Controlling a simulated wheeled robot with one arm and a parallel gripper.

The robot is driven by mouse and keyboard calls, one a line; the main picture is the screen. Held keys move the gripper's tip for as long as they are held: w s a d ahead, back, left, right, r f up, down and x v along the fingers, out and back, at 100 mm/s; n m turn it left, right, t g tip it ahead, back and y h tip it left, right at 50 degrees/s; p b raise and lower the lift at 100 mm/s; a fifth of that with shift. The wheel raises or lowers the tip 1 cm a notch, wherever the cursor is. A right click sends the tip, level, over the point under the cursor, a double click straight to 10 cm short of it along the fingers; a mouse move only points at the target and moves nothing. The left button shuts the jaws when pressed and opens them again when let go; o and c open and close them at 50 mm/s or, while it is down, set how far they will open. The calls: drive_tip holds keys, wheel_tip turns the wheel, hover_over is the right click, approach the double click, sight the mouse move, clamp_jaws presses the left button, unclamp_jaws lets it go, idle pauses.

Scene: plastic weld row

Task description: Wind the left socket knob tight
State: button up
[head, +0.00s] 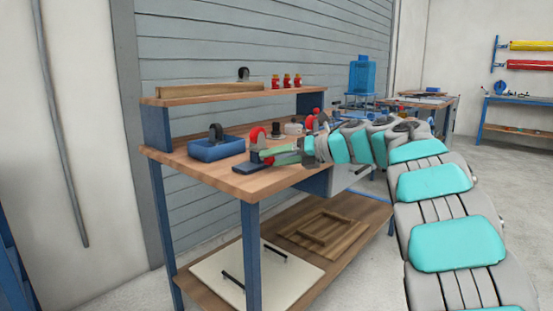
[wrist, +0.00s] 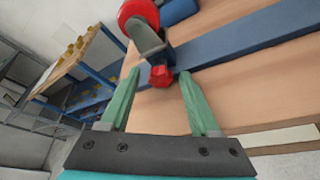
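A small red lobed knob (wrist: 161,77) shows in the wrist view at the foot of a grey bracket (wrist: 150,42) with a round red part (wrist: 138,12) on it. My gripper (wrist: 160,73) has two green fingers, spread apart, with the knob between their tips in the picture. A gap shows on each side of the knob, and I see no contact. In the head view my gripper (head: 267,155) is low over the bench's front edge, beside the red round part (head: 257,133) and a dark blue base (head: 243,167).
The wooden workbench (head: 195,171) carries a blue tray (head: 217,149) with a dark wheel in it, left of my gripper. A raised shelf (head: 205,98) runs behind, with several red bottles (head: 287,80). A long blue bar (wrist: 245,40) lies on the bench in the wrist view.

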drive_tip(key=shift+f, duration=0.15)
drive_tip(key=shift+s+a+f+n+t+h+b, duration=0.1)
drive_tip(key=shift+n+t+h+b, duration=0.25)
drive_tip(key=shift+n+b, duration=0.6)
drive_tip(key=n+t+h+b, duration=0.1)
drive_tip(key=n+b, duration=0.1)
drive_tip(key=b, duration=0.2)
drive_tip(key=shift+s+a, duration=0.1)
drive_tip(key=shift+s, duration=0.05)
drive_tip(key=r+v, duration=0.1)
drive_tip(key=v, duration=0.8)
drive_tip(key=w+d+r+m+t+h+p, duration=0.1)
drive_tip(key=w+d+r+m+t, duration=0.15)
drive_tip(key=r+m+t, duration=0.35)
drive_tip(key=w+d+r+m+t+h+p, duration=0.15)
drive_tip(key=d+r+m+t, duration=0.25)
drive_tip(key=r+m, duration=0.4)
drive_tip(key=s+d+f+m+h, duration=0.1)
drive_tip(key=d+m+h, duration=0.4)
drive_tip(key=d+m, duration=0.1)
drive_tip(key=s+d+f+m+t+h+p, duration=0.1)
drive_tip(key=s+d+f+m+h, duration=0.1)
drive_tip(key=d+m+h, duration=0.3)
drive_tip(key=shift+s+d+m+h, duration=0.2)
drive_tip(key=shift+d+m+h, duration=0.1)
drive_tip(key=shift+d+m, duration=1.1)
